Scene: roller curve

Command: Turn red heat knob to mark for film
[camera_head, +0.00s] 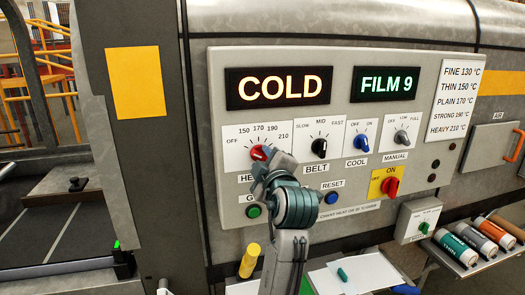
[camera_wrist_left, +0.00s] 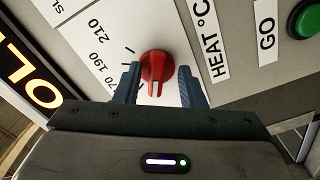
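The red heat knob (camera_head: 258,153) sits on the left of the control panel, under a scale marked OFF, 150, 170, 190 and 210. My left gripper (camera_head: 262,168) is right at it and hides its lower part. In the left wrist view the knob (camera_wrist_left: 156,66) lies between the two fingers (camera_wrist_left: 157,88), with small gaps visible at its sides. Its white line points toward the picture's bottom, the OFF side of the scale. The display (camera_head: 278,88) reads COLD; another (camera_head: 384,83) reads FILM 9. The film chart (camera_head: 456,101) lists FINE 130 to HEAVY 210. My right gripper is not in view.
The black belt knob (camera_head: 319,147), blue cool knob (camera_head: 361,144) and grey manual knob (camera_head: 401,138) are to the right. A green button (camera_head: 254,211), blue button (camera_head: 331,197) and red switch (camera_head: 390,187) sit below. Film rolls (camera_head: 456,247) lie at lower right.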

